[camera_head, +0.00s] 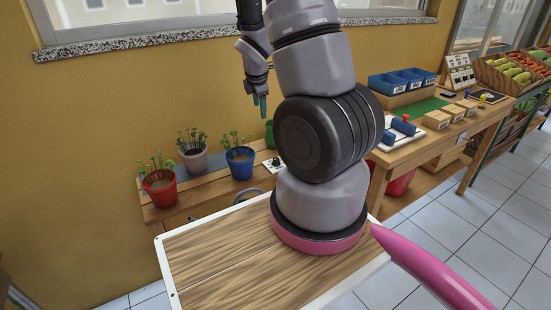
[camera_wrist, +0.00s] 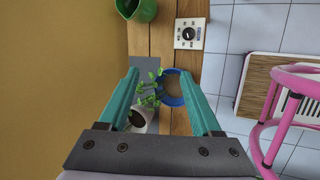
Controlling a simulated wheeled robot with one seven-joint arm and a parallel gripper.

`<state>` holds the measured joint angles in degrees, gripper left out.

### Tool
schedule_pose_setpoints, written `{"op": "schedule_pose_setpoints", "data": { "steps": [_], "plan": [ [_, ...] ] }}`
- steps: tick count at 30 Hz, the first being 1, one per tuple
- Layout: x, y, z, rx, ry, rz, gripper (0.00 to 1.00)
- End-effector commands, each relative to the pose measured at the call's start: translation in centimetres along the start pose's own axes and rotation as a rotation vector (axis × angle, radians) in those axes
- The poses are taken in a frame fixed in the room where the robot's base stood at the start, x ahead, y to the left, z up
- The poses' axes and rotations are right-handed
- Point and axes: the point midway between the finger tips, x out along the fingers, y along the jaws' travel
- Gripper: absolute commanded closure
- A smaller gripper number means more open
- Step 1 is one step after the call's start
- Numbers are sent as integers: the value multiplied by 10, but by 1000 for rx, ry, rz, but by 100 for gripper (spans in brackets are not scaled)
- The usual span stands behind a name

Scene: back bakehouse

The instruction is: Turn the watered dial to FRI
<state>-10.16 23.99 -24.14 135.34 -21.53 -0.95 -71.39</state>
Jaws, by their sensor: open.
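The watered dial appears as a white square plate with a round black knob (camera_wrist: 189,34), lying on the wooden bench near the top of the wrist view. Its markings are too small to read. In the head view the dial plate (camera_head: 272,165) shows at the bench's right end, partly hidden by my arm. My gripper (camera_head: 262,106) hangs above the bench with teal fingers, pointing down. In the wrist view my gripper (camera_wrist: 161,72) is open and empty. Its fingers frame a blue pot and seedlings well below; the dial lies ahead of the fingertips, apart from them.
A red pot (camera_head: 160,188), a grey pot (camera_head: 195,159) and a blue pot (camera_head: 240,165) hold seedlings on the bench. A green pot (camera_wrist: 144,10) stands left of the dial in the wrist view. A yellow wall (camera_head: 100,130) stands behind the bench.

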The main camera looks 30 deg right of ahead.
Motion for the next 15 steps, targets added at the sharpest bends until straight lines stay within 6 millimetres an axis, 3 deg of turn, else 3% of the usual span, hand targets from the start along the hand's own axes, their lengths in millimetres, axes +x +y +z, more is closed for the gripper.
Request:
{"op": "schedule_pose_setpoints", "data": {
  "steps": [1, 6, 10, 15],
  "plan": [
    [24, -9, 2, -116, -15, -21, 34],
    [85, -36, 9, -525, -31, -62, 34],
    [115, -54, 13, -757, -23, -87, 34],
    [133, -65, 16, -905, -12, -101, 34]
  ]
}}
